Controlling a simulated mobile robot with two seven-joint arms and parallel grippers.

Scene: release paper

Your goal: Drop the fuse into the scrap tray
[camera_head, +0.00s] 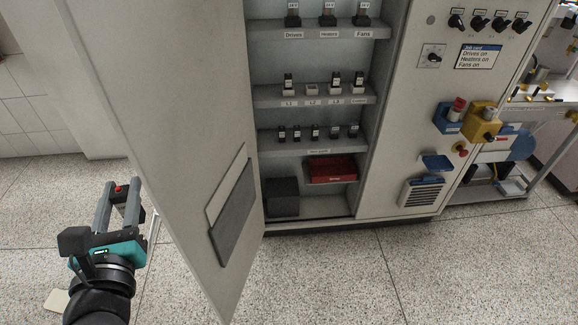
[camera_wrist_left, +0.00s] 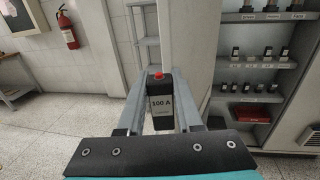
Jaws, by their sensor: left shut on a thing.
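My left gripper (camera_head: 121,196) is at the lower left, outside the cabinet and to the left of its open door. It is shut on a dark fuse (camera_wrist_left: 161,101) with a red top and a label reading "100 A". The fuse stands upright between the fingers. The red scrap tray (camera_head: 332,170) sits on the cabinet's bottom level, right of a dark grey box. It also shows in the left wrist view (camera_wrist_left: 252,113), right of the gripper. Its inside is too small to make out. My right gripper is out of view.
The open cabinet door (camera_head: 180,130) stands between my left gripper and the cabinet inside. Shelves above the tray hold several fuses and switches (camera_head: 328,14). The dark grey box (camera_head: 282,196) is beside the tray. The floor (camera_head: 330,275) in front is clear.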

